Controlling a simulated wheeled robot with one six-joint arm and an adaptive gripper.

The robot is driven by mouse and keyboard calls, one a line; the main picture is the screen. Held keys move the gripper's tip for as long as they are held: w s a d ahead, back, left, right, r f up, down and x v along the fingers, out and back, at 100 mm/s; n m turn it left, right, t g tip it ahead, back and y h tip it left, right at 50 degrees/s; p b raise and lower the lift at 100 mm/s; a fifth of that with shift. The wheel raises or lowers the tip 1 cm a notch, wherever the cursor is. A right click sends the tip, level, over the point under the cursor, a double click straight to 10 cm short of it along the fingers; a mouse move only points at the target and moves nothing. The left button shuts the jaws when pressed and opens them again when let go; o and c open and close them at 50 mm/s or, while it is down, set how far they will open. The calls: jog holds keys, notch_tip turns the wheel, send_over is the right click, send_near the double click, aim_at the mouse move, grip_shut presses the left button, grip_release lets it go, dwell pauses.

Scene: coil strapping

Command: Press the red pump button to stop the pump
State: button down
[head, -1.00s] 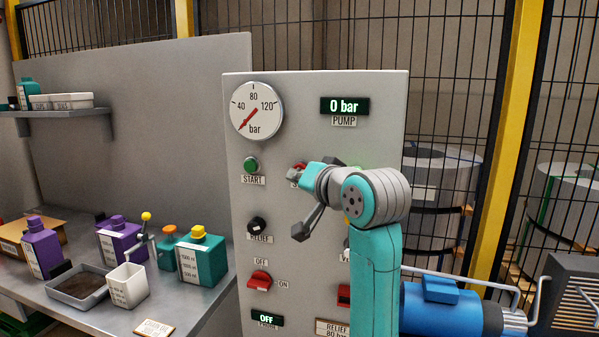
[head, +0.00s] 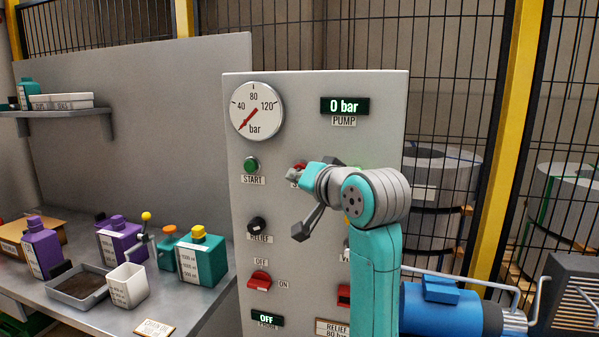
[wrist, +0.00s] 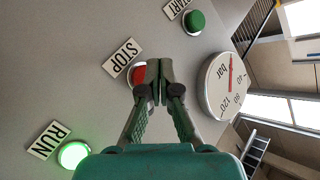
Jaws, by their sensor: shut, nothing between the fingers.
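The red button (head: 299,166) beside the STOP label sits on the grey panel and is partly hidden by my gripper (head: 290,174) in the head view. In the wrist view the red button (wrist: 138,73) shows beside the fingertips, partly covered by them. My gripper (wrist: 153,84) is shut and empty, its tips in front of the button's edge. I cannot tell whether they touch it. The RUN lamp (wrist: 73,154) glows green. The pump display (head: 344,105) reads 0 bar.
The green START button (head: 251,164) is left of the red one, below the pressure gauge (head: 257,109). The RELIEF knob (head: 256,224) and a red OFF/ON switch (head: 260,280) are lower. A bench (head: 205,312) with bottles stands at left.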

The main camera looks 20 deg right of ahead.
jog(key=shift+w+d, duration=0.25)
jog(key=shift+w, duration=0.1)
jog(key=shift+w+d, duration=0.3)
jog(key=shift+w, duration=0.05)
dwell(1.1)
jog(key=shift+s+a, duration=0.5)
jog(key=shift+s, duration=0.2)
dwell(0.3)
jog(key=shift+s+a, duration=0.75)
jog(key=shift+s, duration=0.3)
jog(key=shift+s+a, duration=0.75)
jog(key=shift+s, duration=0.25)
